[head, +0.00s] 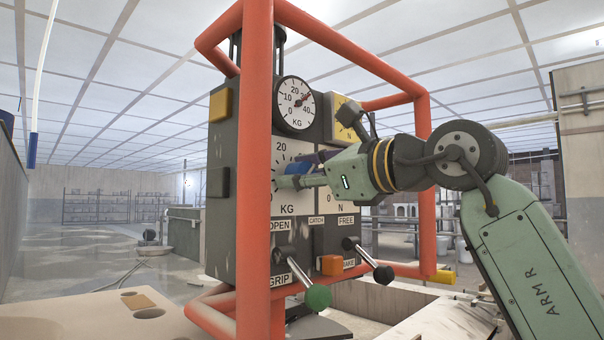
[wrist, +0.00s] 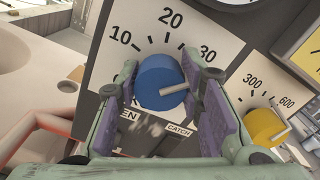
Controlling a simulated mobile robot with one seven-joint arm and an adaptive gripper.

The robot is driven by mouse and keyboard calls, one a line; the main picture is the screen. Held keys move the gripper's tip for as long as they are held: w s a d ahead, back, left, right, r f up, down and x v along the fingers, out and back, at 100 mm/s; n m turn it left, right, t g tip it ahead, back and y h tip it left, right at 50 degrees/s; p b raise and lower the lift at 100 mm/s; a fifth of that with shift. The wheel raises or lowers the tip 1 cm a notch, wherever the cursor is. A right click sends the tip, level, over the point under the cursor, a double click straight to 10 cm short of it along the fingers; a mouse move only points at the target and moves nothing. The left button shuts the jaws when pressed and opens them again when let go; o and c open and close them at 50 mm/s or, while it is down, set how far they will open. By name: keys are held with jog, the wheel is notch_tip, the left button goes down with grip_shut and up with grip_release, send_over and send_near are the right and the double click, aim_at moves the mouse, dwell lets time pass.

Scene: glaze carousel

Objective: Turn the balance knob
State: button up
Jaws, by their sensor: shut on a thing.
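A blue knob (wrist: 160,82) sits on a white dial plate (wrist: 128,25) marked 10, 20 and 30, with KG below it in the head view. My gripper (head: 292,181) reaches it from the right, and its purple-padded fingers are shut on the knob's sides. The knob's pale pointer (wrist: 175,88) points right and slightly up, below the 30 mark. The rest of the scale is hidden behind my fingers. In the head view the blue knob (head: 296,168) is partly hidden by my gripper.
A yellow knob (wrist: 262,126) on an N dial is right of my gripper. Orange guard bars (head: 257,200) frame the panel in front and at the right. Below are levers with a green ball (head: 318,296) and a black ball (head: 383,274), and an orange block (head: 332,265).

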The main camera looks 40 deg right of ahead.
jog(key=o, duration=1.2)
jog(key=shift+c, duration=0.2)
jog(key=s+d, duration=0.1)
jog(key=s, duration=1.1)
